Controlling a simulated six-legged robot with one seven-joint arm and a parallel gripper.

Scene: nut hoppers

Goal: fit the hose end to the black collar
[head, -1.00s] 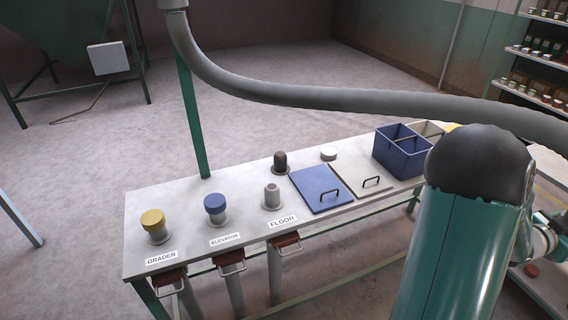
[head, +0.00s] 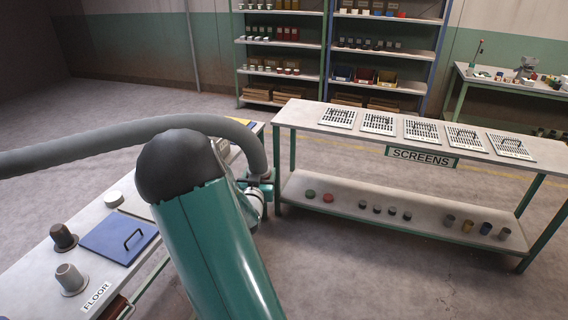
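The thick grey hose (head: 85,147) runs in from the left in the head view, passes behind my arm and bends down to its end at my gripper (head: 262,184). My gripper seems closed around the hose end, beyond the right edge of the bench; the fingers and the hose mouth are small and partly hidden by my arm. The black collar (head: 63,237) is a short dark upright stub on a round flange on the bench at the left. It stands open to view, well left of my gripper and apart from it.
On the bench (head: 28,277) are a grey port (head: 70,279) by the FLOOR label, a blue lid (head: 119,237) with a handle and a white cap (head: 114,199). The SCREENS table (head: 385,130) stands right of my gripper. Open floor lies in front of it.

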